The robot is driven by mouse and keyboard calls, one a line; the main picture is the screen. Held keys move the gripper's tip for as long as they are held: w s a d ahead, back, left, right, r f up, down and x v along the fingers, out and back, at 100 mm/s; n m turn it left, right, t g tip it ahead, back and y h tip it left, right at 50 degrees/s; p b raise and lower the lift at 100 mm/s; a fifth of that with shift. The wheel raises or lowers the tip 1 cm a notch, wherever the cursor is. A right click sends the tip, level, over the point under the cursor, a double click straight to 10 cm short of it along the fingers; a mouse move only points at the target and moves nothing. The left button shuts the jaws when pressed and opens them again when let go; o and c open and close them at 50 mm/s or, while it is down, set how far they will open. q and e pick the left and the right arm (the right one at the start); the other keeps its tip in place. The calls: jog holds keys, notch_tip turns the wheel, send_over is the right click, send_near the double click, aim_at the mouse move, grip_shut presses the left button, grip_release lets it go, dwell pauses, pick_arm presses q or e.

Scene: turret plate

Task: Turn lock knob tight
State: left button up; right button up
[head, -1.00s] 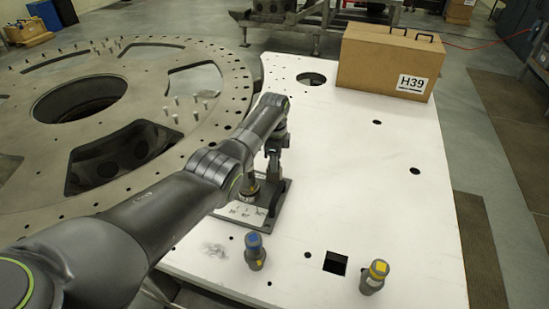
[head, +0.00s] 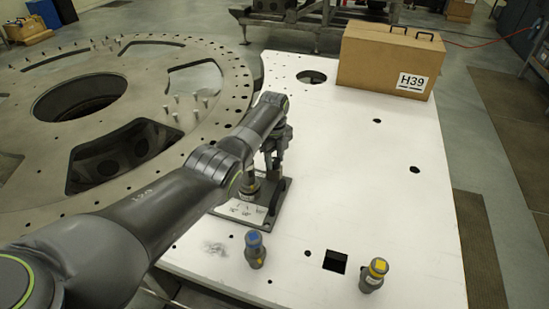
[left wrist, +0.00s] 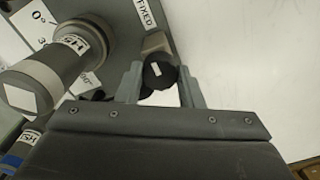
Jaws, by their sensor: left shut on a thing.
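The black lock knob (left wrist: 159,72) has a small white mark on its face and sits on a grey fixture beside a block near the word FIXED. My left gripper (left wrist: 160,84) has one finger on each side of the knob and is shut on it. In the head view, my left gripper (head: 274,150) is above the dark fixture plate (head: 280,202) on the white table; the knob is hidden there. A grey cylinder with a white square on its end (left wrist: 62,62) stands on the fixture, beside an angle scale. My right gripper is not in view.
A blue-topped cylinder (head: 254,250) and a yellow-topped cylinder (head: 374,275) stand on the white table (head: 350,170) near the front. A cardboard box H39 (head: 375,62) is at the back. A large metal ring (head: 215,105) lies left. The table's middle right is clear.

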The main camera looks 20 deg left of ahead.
pick_arm(q)
jog(key=shift+w+r, duration=0.1)
jog(key=shift+r, duration=0.1)
dwell(0.3)
jog(key=o, duration=1)
jog(key=shift+f, duration=0.1)
jog(key=shift+r, duration=0.45)
notch_tip(320, 180, up, 12)
jog(key=b, duration=0.4)
notch_tip(320, 180, up, 5)
jog(key=p, duration=0.3)
send_over(274, 160)
jog(key=shift+f, duration=0.2)
jog(key=shift+f, duration=0.15)
